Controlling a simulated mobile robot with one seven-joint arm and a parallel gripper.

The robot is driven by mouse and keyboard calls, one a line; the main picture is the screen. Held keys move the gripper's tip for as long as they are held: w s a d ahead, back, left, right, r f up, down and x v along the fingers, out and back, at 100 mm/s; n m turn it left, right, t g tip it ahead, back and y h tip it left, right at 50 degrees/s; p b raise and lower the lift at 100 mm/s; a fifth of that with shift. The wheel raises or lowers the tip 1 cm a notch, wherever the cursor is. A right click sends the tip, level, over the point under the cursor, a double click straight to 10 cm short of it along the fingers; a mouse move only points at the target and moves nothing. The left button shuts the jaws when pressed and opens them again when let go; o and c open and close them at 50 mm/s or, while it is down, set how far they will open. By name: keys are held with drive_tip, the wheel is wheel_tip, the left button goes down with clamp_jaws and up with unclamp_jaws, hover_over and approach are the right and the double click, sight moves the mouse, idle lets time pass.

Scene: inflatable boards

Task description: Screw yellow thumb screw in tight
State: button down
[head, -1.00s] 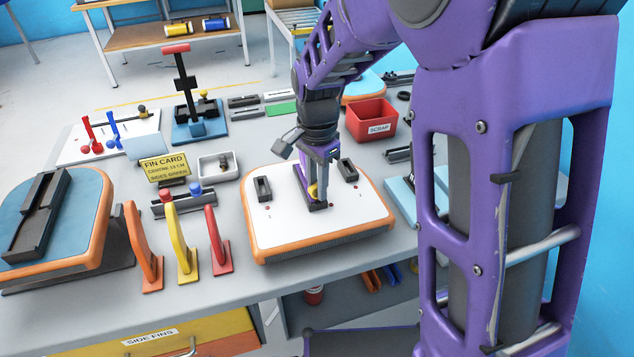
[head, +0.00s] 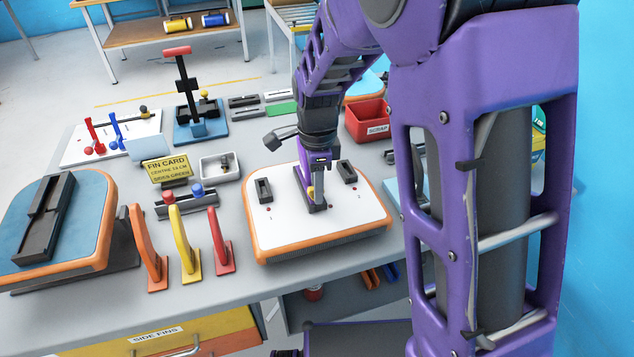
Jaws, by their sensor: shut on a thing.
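The white board with an orange rim (head: 285,235) lies on the bench, a dark centre fin box (head: 322,203) on its top. A small part of the yellow thumb screw (head: 310,192) shows at the fin box, beside my fingers. My gripper (head: 319,200) points down at the fin box and is shut on the yellow thumb screw. The fingers and wrist hide most of the screw, so I cannot tell how deep it sits.
Two dark side boxes (head: 264,190) (head: 346,171) stand on the board. Orange, yellow and red fins (head: 184,245) stand to its left. The fin card (head: 166,168), a white tray (head: 220,166) and the red scrap bin (head: 368,122) are behind.

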drive_tip(key=shift+w+r+m, duration=0.1)
drive_tip(key=shift+r+m, duration=0.15)
drive_tip(key=shift+m, duration=0.05)
drive_tip(key=shift+m+p, duration=0.3)
drive_tip(key=shift+p, duration=0.1)
drive_tip(key=shift+m+p, duration=0.65)
drive_tip(key=shift+m, duration=0.55)
drive_tip(key=c, duration=0.6)
unclamp_jaws()
drive_tip(key=shift+f, duration=0.15)
drive_tip(key=shift+c, duration=0.2)
